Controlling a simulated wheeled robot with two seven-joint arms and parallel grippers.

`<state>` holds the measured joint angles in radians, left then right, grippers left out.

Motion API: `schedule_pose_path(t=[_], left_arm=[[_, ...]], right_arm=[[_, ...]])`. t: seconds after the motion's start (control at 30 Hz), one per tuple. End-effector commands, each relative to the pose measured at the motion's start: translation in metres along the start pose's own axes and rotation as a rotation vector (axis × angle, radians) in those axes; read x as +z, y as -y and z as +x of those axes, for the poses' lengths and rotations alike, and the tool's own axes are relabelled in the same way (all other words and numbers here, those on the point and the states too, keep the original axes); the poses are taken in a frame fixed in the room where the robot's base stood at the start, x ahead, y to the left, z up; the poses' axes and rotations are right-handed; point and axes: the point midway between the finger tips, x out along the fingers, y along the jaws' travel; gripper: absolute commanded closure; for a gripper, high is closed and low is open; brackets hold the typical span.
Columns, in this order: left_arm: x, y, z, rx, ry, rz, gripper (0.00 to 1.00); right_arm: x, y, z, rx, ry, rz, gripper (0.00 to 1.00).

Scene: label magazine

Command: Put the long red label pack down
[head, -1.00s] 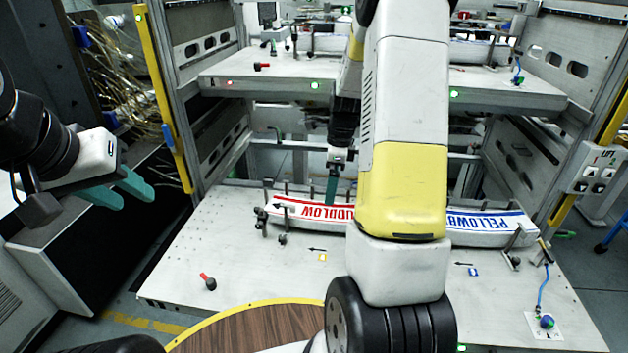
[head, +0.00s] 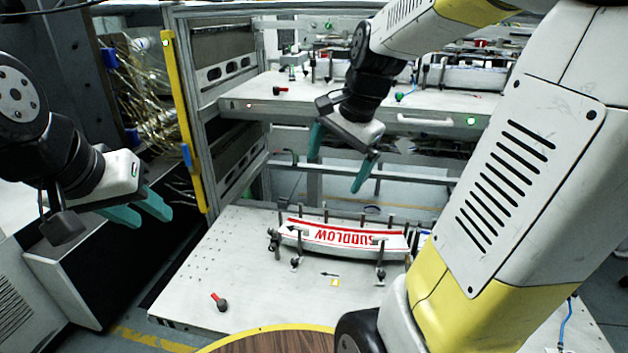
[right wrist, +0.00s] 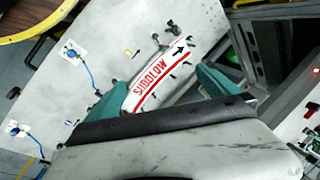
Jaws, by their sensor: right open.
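The long red label pack (head: 338,239), white with red lettering and a red stripe, lies on the lower shelf board (head: 230,250) between small upright posts. It also shows in the right wrist view (right wrist: 152,82), lying between my finger outlines but further off. My right gripper (head: 338,160) is open and empty, raised above and behind the pack, apart from it. Its teal fingers show in the right wrist view (right wrist: 160,90). My left gripper (head: 140,212) hangs at the left, away from the shelf, its teal fingers apart with nothing between them.
A blue-marked pack (head: 424,238) is mostly hidden behind my right arm. The upper shelf (head: 300,100) holds more packs and posts. A red-handled knob (head: 219,302) stands at the lower board's front left. A round wooden table (head: 280,345) is in front.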

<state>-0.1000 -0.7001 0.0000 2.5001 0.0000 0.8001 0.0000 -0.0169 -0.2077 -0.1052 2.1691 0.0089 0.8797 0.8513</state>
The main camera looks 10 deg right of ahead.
Motion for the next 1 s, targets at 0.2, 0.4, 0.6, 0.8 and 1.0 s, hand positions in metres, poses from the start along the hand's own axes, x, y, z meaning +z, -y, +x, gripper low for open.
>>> schedule_pose_path(t=[0.2, 0.4, 0.6, 0.8, 1.0], left_arm=[[0.0, 0.0, 0.0, 0.0, 0.0, 0.0, 0.64], [0.0, 0.0, 0.0, 0.0, 0.0, 0.0, 0.64], [0.0, 0.0, 0.0, 0.0, 0.0, 0.0, 0.64], [0.0, 0.0, 0.0, 0.0, 0.0, 0.0, 0.64], [0.0, 0.0, 0.0, 0.0, 0.0, 0.0, 0.64]], right_arm=[[0.07, -0.029, -0.038, -0.118, -0.103, -0.619, 0.0], [0.102, -0.05, -0.045, -0.148, -0.186, -0.956, 0.0], [0.109, -0.054, -0.046, -0.151, -0.207, -1.038, 0.0], [0.108, -0.054, -0.046, -0.151, -0.206, -1.035, 0.0], [0.108, -0.054, -0.046, -0.151, -0.205, -1.034, 0.0]])
